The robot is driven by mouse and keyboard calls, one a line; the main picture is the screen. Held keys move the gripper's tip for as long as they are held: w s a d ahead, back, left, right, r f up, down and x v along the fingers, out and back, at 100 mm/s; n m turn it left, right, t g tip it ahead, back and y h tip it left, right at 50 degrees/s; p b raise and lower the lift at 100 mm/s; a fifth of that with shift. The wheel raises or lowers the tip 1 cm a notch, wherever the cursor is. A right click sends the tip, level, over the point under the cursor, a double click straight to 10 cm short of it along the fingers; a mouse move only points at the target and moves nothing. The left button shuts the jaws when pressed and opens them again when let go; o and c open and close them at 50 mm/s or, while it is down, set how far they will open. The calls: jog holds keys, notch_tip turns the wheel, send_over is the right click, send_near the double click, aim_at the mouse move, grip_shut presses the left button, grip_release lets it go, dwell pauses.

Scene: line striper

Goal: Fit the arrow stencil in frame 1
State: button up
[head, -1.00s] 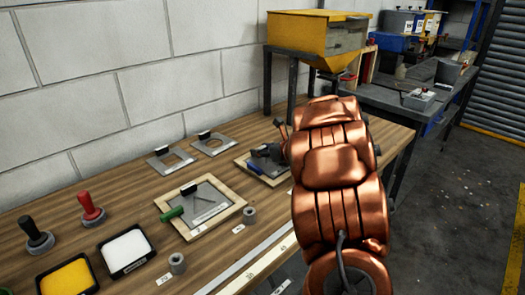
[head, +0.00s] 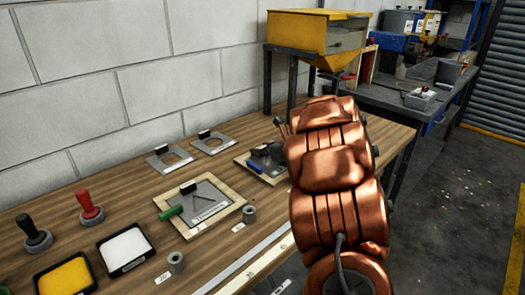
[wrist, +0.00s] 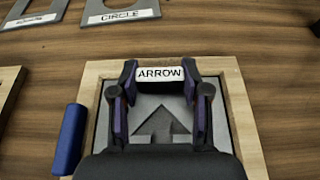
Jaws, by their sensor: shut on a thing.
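In the wrist view my gripper (wrist: 160,85) is shut on the handle block of the arrow stencil (wrist: 162,120), with one finger at each end of its white ARROW label. The stencil is a grey plate with an arrow cut-out. It lies within the outline of a light wooden frame (wrist: 242,115); whether it is fully seated cannot be told. In the head view this frame (head: 243,161) is at the back right, partly hidden by my arm. Another wooden frame (head: 238,204), nearer, holds a grey plate with a black handle.
A blue roller (wrist: 72,138) lies along the left side of the frame. The circle stencil (wrist: 120,12) and another plate lie behind. A green roller (head: 171,212), stamps, and white (head: 125,246) and yellow pads are at the near left. A yellow hopper (head: 310,30) stands behind.

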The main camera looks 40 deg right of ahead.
jog(key=shift+f+b, duration=0.1)
jog(key=shift+b, duration=0.2)
dwell(0.4)
jog(key=o, duration=1.3)
jog(key=shift+c, duration=1.4)
jog(key=shift+s, duration=0.1)
jog(key=shift+b+v, duration=0.8)
jog(key=shift+v, duration=3.1)
